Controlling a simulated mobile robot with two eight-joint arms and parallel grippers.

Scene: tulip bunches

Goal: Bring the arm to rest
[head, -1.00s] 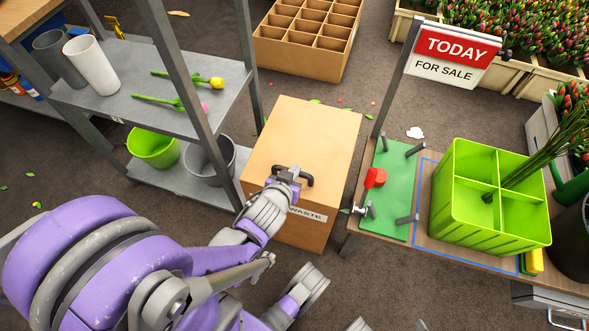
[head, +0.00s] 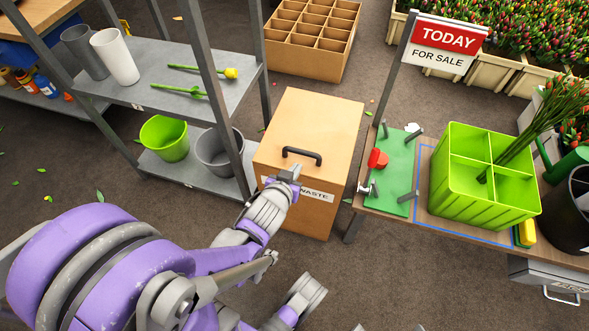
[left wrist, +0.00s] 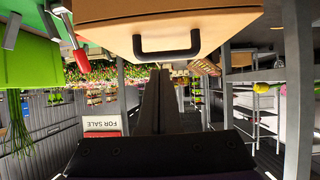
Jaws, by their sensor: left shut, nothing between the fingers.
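My left arm, purple and grey, comes in from the lower left of the head view. Its gripper (head: 291,172) is shut and empty, in front of the wooden waste box (head: 312,120) and its dark handle (head: 303,155) in the picture. In the left wrist view, which looks upside down, the shut fingers (left wrist: 155,100) point at the scene with nothing between them. The box's handle (left wrist: 167,50) shows just above them, with a gap. My right gripper is not seen.
A grey shelf (head: 150,90) with cups and tulips stands left. A table with a green board (head: 392,165) and a green divided crate (head: 465,205) of stems stands right, under a sale sign (head: 445,45). Dark floor is open in front.

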